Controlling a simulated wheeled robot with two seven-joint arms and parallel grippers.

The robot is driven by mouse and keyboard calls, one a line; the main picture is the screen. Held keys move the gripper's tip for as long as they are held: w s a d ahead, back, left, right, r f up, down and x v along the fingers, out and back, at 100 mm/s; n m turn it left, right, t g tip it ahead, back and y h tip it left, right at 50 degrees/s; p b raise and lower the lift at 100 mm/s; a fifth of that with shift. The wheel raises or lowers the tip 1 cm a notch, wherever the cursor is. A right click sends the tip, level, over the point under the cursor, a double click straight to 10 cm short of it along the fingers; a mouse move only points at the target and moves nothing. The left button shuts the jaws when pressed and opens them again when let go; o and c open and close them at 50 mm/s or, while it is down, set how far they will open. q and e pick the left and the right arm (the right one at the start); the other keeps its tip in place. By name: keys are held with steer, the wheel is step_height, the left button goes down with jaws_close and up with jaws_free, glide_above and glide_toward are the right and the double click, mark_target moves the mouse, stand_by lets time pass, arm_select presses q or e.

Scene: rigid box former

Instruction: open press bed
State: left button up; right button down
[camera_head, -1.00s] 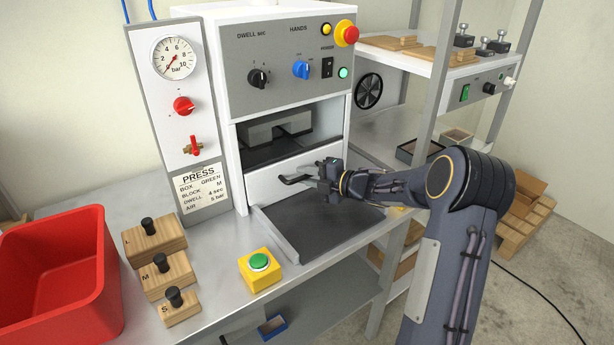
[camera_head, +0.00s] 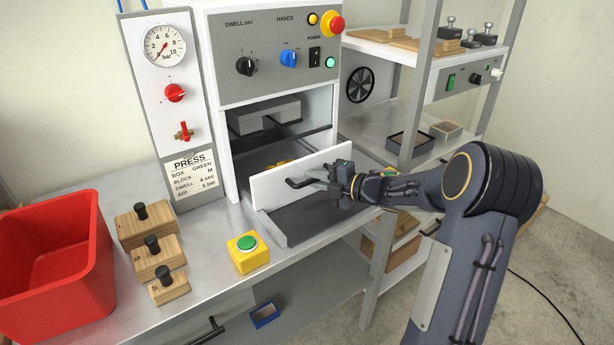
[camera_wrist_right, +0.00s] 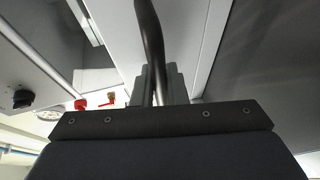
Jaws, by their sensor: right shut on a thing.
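The press (camera_head: 275,85) stands at the back with its white-fronted bed (camera_head: 275,187) drawn partly out toward me. A dark gap shows behind the bed's front panel, with a bit of yellow inside it. A black bar handle (camera_head: 308,182) sits on the front panel. My right gripper (camera_head: 335,180) is shut on that handle. In the right wrist view the handle (camera_wrist_right: 149,40) runs down between the two fingers (camera_wrist_right: 160,85). My left gripper is not in view.
A dark plate (camera_head: 315,222) lies under the bed. A yellow box with a green button (camera_head: 248,253) stands in front, beside wooden blocks with black knobs (camera_head: 155,258) and a red bin (camera_head: 55,260). A grey shelf post (camera_head: 410,130) rises near my right arm.

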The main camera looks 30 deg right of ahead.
steer(key=s+d+b, duration=0.1)
steer(key=s+b, duration=0.1)
steer(key=s, duration=1)
steer(key=shift+s, duration=0.25)
steer(key=c, duration=1.7)
jaws_free()
steer(key=v, duration=0.7)
steer(key=shift+s+d, duration=0.2)
steer(key=shift+s, duration=0.15)
